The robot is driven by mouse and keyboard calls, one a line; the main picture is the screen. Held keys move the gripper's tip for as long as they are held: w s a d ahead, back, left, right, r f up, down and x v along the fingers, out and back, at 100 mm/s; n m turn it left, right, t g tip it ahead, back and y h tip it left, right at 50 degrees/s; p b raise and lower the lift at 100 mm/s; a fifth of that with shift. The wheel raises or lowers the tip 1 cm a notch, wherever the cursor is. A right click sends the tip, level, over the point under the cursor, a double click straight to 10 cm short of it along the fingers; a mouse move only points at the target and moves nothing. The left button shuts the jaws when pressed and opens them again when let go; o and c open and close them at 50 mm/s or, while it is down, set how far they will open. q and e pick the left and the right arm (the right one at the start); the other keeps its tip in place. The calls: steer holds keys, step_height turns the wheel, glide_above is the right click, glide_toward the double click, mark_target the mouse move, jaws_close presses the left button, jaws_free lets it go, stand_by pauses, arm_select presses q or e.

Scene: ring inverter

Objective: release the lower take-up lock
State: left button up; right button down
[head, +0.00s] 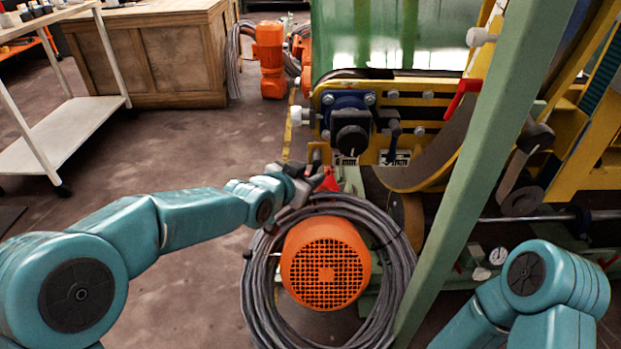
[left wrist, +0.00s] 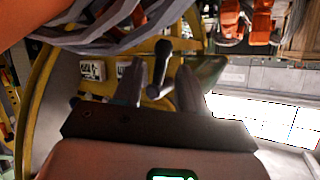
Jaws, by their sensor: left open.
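My left gripper (head: 308,184) is open in front of the yellow machine frame, just above the coiled grey cable. A red lever-like part (head: 328,181) shows right beside its fingertips; I cannot tell whether they touch. In the left wrist view, a lever with a black knob (left wrist: 161,48) shows between the open fingers of the gripper (left wrist: 160,85), with nothing held. Another red lever (head: 463,98) sits higher on the yellow frame (head: 430,86). No label tells me which part is the lower take-up lock. My right arm is at the bottom right; its gripper is out of view.
A round orange motor (head: 326,262) with coiled grey cable (head: 258,290) stands below the gripper. A slanted green post (head: 490,150) crosses the view on the right. A blue bearing block with a black knob (head: 350,138) is above.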

arm_select(q)
steer(key=shift+x, duration=0.85)
arm_select(e)
steer(key=shift+w+f, duration=0.1)
steer(key=shift+w, duration=0.05)
